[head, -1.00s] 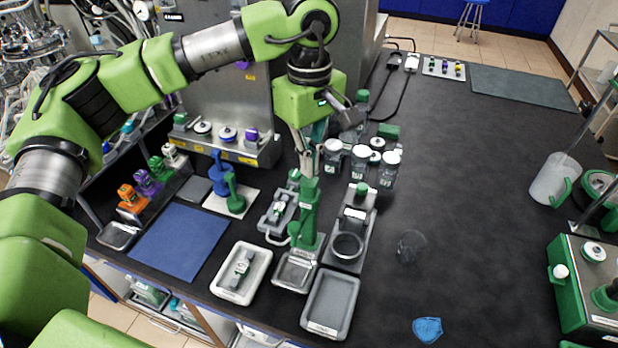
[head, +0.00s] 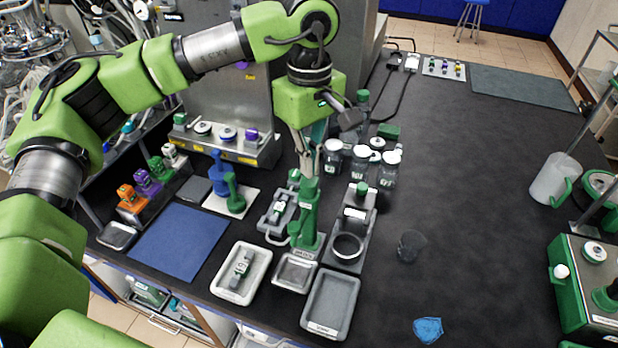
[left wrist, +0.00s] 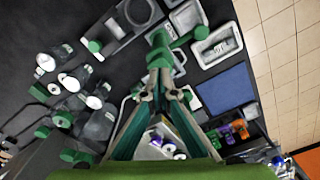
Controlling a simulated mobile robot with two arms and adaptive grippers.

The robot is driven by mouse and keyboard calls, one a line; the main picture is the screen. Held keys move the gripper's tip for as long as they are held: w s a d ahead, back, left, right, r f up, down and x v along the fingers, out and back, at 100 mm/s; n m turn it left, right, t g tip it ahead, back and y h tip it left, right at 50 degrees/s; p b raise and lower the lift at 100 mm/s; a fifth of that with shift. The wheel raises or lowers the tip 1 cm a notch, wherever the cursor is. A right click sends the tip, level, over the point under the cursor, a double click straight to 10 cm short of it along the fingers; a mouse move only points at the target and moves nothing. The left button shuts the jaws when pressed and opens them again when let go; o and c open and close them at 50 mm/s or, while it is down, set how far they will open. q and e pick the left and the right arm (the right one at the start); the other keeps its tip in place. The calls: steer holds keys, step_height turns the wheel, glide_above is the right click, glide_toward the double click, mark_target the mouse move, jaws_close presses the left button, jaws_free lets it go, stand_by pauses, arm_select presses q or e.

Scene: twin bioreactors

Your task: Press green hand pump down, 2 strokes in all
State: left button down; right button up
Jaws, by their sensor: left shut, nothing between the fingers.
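The green hand pump (head: 306,222) stands upright on the dark bench, behind a small grey drip tray (head: 295,272). My left gripper (head: 308,172) is shut and empty, pointing down at the top of the pump. In the left wrist view the shut fingertips (left wrist: 160,72) lie against or just over the green pump head (left wrist: 160,52). I cannot tell whether they touch it. The fingers hide part of the pump's top. My right gripper is not in view.
A blue hand pump (head: 218,176) stands to the left. Lidded jars (head: 360,164) stand close right of my gripper. A ring stand (head: 348,246), a white tray (head: 240,272) and a grey tray (head: 330,305) surround the pump. The bench further right is mostly clear, with a glass beaker (head: 411,246).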

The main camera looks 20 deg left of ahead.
mark_target(310, 180)
arm_select(q)
steer(key=shift+f+b, duration=1.5)
steer(key=shift+f, duration=0.5)
steer(key=shift+r, duration=0.1)
steer(key=shift+r+p, duration=1.15)
steer(key=shift+r, duration=0.85)
steer(key=shift+f, duration=0.15)
steer(key=shift+f+b, duration=1.6)
steer(key=shift+f, duration=0.25)
steer(key=shift+r+p, duration=1.2)
steer(key=shift+r, duration=0.85)
